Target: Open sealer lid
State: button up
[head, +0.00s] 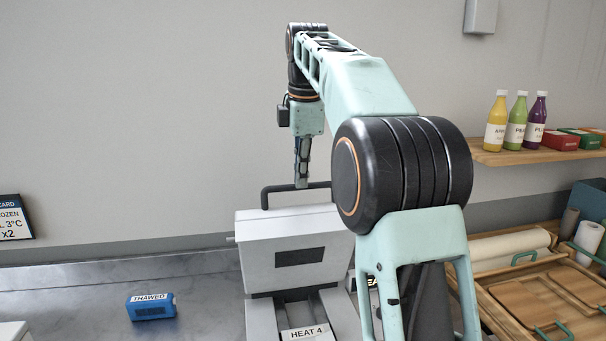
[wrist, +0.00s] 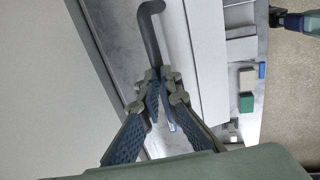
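The sealer (head: 293,257) is a pale grey box with a dark panel on its front, on the counter at the middle of the head view. Its lid (head: 290,219) looks down. A dark bar handle (head: 270,192) runs along the top of the lid. My gripper (head: 301,184) points straight down at this handle from above. In the wrist view, the handle (wrist: 150,38) passes between the fingertips of my gripper (wrist: 160,80), which look closed around it. The handle's right part is hidden by my arm in the head view.
A blue THAWED pack (head: 151,306) lies on the counter to the left. A HEAT 4 label (head: 305,333) is on the sealer's front. Bottles (head: 516,120) stand on a shelf at the right, above wooden trays (head: 540,300). The wall is close behind the sealer.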

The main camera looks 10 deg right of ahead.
jog(key=o, duration=0.5)
jog(key=shift+w+f, duration=0.3)
jog(key=shift+f, duration=0.2)
jog(key=shift+w+f, duration=0.3)
jog(key=shift+f, duration=0.2)
jog(key=shift+o, duration=0.8)
jog(key=shift+w+f, duration=0.2)
jog(key=shift+w, duration=0.4)
jog(key=shift+s+r, duration=0.15)
jog(key=shift+r, duration=0.15)
jog(key=shift+r, duration=0.15)
jog(key=v, duration=0.7)
jog(key=shift+s+r, duration=0.2)
